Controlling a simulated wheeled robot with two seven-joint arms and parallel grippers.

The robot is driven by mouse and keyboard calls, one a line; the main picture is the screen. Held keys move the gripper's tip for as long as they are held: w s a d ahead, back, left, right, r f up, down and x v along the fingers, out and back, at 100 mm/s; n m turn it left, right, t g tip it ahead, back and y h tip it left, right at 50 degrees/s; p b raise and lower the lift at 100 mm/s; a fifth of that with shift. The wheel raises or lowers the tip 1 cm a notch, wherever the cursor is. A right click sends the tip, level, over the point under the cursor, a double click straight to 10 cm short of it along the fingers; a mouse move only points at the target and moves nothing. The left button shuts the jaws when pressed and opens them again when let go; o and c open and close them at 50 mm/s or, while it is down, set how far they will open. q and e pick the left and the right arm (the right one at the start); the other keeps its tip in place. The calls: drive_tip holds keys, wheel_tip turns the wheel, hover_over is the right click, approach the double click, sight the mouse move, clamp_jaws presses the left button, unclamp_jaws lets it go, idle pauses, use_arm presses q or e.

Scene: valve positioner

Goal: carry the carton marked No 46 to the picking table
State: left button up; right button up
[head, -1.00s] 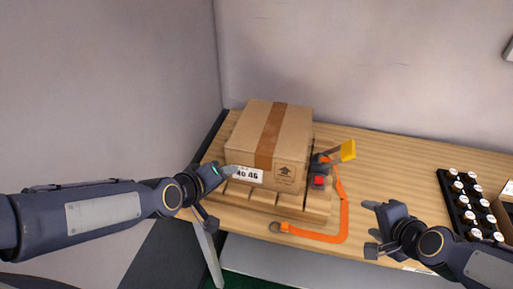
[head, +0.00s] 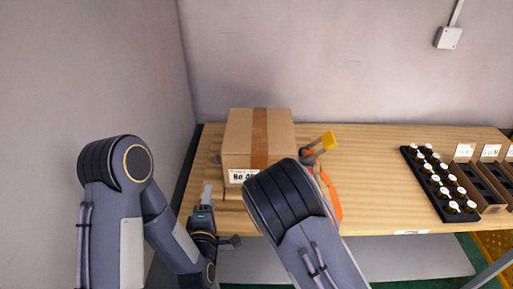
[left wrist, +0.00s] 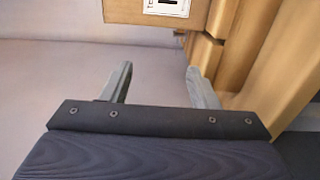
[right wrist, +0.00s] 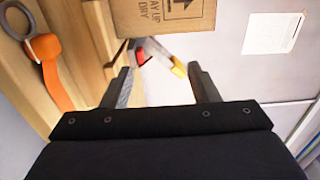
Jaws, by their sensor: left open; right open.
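The brown carton (head: 240,140) has a tape strip and a white label starting "No 4"; the rest is hidden by my right arm. It stands at the left end of a wooden table (head: 375,180). My left gripper (head: 212,218) is open and empty, in front of the carton's left side. The left wrist view shows its fingers (left wrist: 158,75) apart, short of the carton (left wrist: 120,12) and its wooden pallet (left wrist: 240,60). My right gripper is hidden in the head view; in the right wrist view its fingers (right wrist: 158,75) are open, short of the printed carton face (right wrist: 165,18).
An orange strap (head: 334,200) and a yellow-handled tool (head: 328,141) lie right of the carton. The strap's ring (right wrist: 42,18) shows in the right wrist view. The table's middle is clear.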

use_arm(q)
drive_tip(key=w, duration=1.3)
drive_tip(key=shift+w, duration=0.35)
drive_tip(key=shift+w+d, duration=0.2)
drive_tip(key=shift+w, duration=0.05)
use_arm(e)
drive_tip(key=w, duration=1.4)
drive_tip(key=shift+w+f, duration=0.1)
use_arm(q)
drive_tip(key=shift+s+d, duration=0.1)
drive_tip(key=shift+d, duration=0.45)
use_arm(e)
drive_tip(key=shift+a, duration=0.15)
